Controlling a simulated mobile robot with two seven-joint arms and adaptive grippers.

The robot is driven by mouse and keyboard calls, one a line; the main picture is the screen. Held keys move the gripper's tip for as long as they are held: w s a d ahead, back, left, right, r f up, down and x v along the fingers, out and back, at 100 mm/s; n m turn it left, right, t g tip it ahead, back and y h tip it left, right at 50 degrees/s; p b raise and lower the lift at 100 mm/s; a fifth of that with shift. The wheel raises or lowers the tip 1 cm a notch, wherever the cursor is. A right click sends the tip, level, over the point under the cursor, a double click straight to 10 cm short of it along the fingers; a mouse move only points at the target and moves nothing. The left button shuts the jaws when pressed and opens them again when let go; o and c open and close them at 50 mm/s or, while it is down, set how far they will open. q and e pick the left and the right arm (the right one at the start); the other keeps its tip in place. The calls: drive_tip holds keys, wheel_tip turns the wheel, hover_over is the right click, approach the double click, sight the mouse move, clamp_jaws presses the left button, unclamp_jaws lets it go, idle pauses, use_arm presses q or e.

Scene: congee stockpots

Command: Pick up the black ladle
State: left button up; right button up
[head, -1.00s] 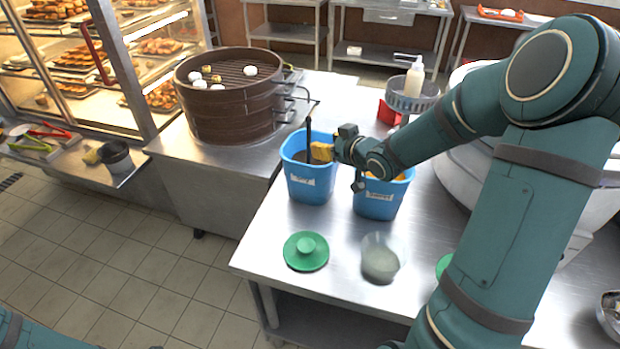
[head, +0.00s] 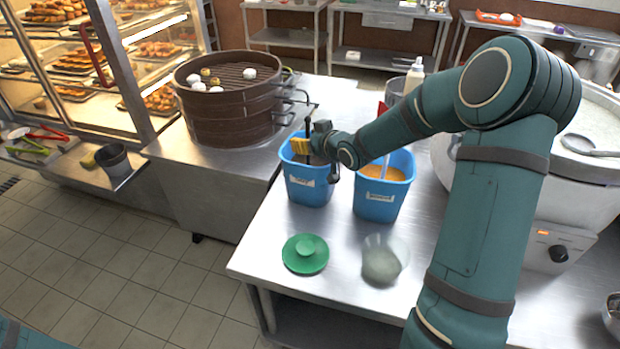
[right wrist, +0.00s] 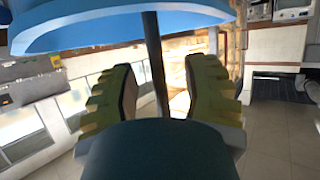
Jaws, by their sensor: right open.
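The black ladle (head: 308,127) stands in the left blue bucket (head: 309,185); only its dark upright handle shows, and its bowl is hidden. My right gripper (head: 303,146) is at the handle, over the bucket's rim. In the right wrist view the dark handle (right wrist: 156,65) passes between the two yellow-padded fingers of my open right gripper (right wrist: 160,90). Gaps show on both sides of it. The blue bucket (right wrist: 110,25) fills the top of that view. My left gripper is not in view.
A second blue bucket (head: 381,200) with orange contents and a light handle stands to the right. A bamboo steamer (head: 229,110) is behind left, a large pot (head: 585,185) right.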

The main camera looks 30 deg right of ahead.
clamp_jaws()
wheel_tip(320, 180, up, 10)
drive_tip(key=p, duration=0.3)
drive_tip(key=shift+p, duration=0.4)
use_arm(q)
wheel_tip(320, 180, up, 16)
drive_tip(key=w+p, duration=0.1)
drive_tip(key=p, duration=1)
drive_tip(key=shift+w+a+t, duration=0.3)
use_arm(e)
wheel_tip(320, 180, up, 12)
drive_tip(key=shift+f, duration=0.2)
